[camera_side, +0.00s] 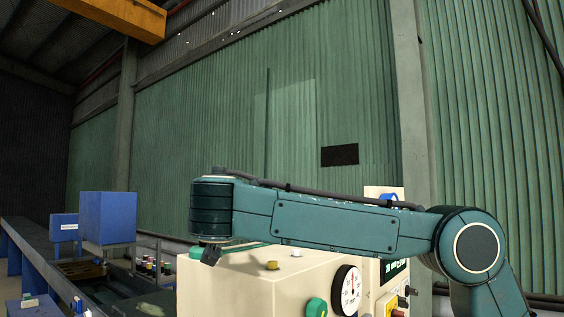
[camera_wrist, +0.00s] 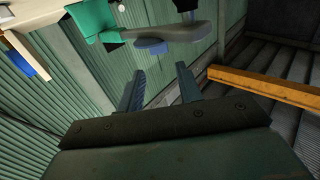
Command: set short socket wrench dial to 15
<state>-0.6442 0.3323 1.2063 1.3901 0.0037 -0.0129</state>
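A round white gauge (camera_side: 349,290) with a black rim, small marks and a reddish needle sits on the front of a cream cabinet (camera_side: 235,293) in the side view. I cannot read its numbers or tell whether it is the short socket wrench dial. No socket wrench is clearly recognisable. My gripper (camera_wrist: 156,77) shows in the wrist view with its two blue-grey fingers apart and nothing between them. In the side view I cannot make out its fingers. My arm covers part of the cabinets.
A green knob (camera_side: 316,307) is left of the gauge, and a yellow button (camera_side: 272,265) is on the cabinet top. A dark display (camera_side: 394,270) is behind my arm. A blue box (camera_side: 107,218) stands at left. The wrist view shows an unclear grey piece (camera_wrist: 172,33) beyond the fingers.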

